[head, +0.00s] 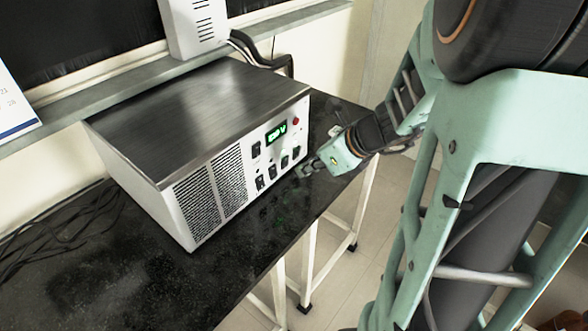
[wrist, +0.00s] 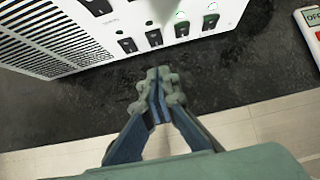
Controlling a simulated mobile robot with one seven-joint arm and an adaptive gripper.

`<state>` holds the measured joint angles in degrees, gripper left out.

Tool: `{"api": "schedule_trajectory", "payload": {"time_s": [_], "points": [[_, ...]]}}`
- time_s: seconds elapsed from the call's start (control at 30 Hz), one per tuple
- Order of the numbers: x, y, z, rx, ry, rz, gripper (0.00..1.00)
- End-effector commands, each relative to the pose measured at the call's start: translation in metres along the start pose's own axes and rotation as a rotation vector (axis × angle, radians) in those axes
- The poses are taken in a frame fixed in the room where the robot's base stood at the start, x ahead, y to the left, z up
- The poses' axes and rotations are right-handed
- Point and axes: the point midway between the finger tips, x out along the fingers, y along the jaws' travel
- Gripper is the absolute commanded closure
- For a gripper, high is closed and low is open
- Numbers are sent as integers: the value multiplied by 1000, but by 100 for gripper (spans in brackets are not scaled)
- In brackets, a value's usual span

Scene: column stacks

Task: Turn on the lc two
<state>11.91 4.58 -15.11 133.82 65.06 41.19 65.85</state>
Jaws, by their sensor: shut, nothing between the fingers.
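A white and grey power box (head: 205,130) stands on the dark tabletop. Its front has a row of small black switches (head: 272,171), one more switch (head: 256,149) above them, a lit green display (head: 276,132) and a red button (head: 295,121). The row also shows at the top of the wrist view (wrist: 154,38). I cannot read the labels, so I cannot tell which switch is lc two. My gripper (head: 306,170) is shut and empty, in front of the row's right part. In the wrist view, its fingertips (wrist: 158,76) are together, below the switches and apart from them.
The box's vent grilles (head: 210,190) are left of the switches. Dark cables (head: 50,235) lie on the table (head: 110,285) at left. A panel marked OFF (wrist: 311,22) shows at right in the wrist view. The table's front edge is close below my gripper.

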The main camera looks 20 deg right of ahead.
Motion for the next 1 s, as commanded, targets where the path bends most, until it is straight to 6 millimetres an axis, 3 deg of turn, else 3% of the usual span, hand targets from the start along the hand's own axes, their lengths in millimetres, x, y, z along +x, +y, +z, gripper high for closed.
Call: {"api": "schedule_trajectory", "payload": {"time_s": [0.1,0.3,0.77,1.0], "points": [[-24,-1,3,1,-1,-3,100],[-39,0,2,1,0,0,100],[-39,-2,1,3,7,-1,100],[-30,-9,-3,6,39,-3,100]]}}
